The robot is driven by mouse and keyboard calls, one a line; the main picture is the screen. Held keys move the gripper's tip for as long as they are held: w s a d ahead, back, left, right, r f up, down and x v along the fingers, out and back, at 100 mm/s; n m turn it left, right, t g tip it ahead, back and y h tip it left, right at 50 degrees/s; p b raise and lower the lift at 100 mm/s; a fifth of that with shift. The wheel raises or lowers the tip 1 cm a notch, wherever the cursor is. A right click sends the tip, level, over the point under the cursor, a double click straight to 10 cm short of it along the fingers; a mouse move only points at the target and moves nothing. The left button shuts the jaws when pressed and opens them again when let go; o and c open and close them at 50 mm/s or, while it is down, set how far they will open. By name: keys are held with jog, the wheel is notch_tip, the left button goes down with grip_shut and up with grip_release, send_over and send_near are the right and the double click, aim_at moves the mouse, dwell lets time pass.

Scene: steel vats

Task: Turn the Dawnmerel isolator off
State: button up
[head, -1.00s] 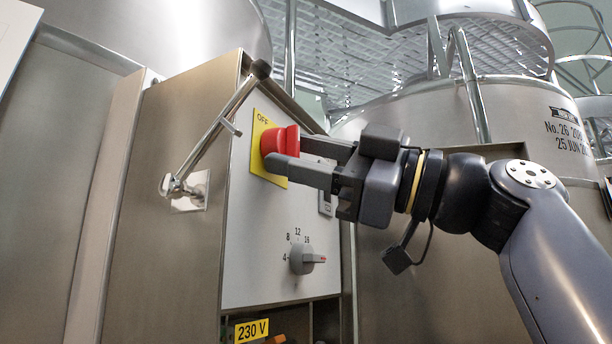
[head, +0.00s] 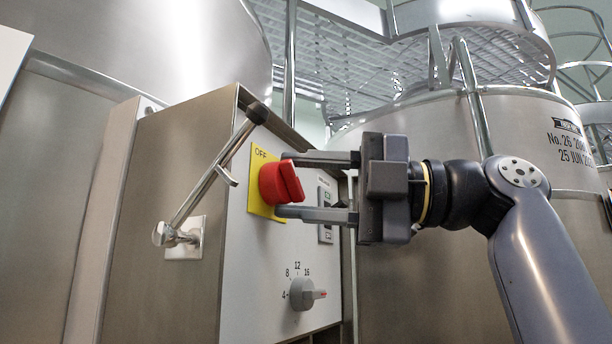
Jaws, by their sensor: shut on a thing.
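The isolator is a red rotary knob (head: 275,184) on a yellow plate (head: 258,209) at the top of a pale control panel. "OFF" is readable at the plate's upper left; the rest of the plate is hidden by the knob. The knob's raised grip bar slants from upper left to lower right. My gripper (head: 284,184) reaches in from the right and is shut on the knob, one finger above it and one below. The exact finger contact is hard to see. I cannot read the name Dawnmerel anywhere.
A grey dial (head: 302,294) marked 4 to 16 sits lower on the panel. A small switch unit (head: 326,213) is partly behind the lower finger. A metal lever (head: 203,184) slants across the cabinet's left side. Steel vats stand behind.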

jog(key=shift+n, duration=0.3)
jog(key=o, duration=1)
jog(key=d, duration=1)
jog(key=shift+d+f, duration=0.35)
jog(key=shift+d, duration=0.05)
jog(key=shift+a, duration=0.15)
jog(key=a, duration=1)
jog(key=shift+a+r, duration=0.3)
jog(key=shift+r, duration=0.1)
jog(key=shift+d, duration=0.1)
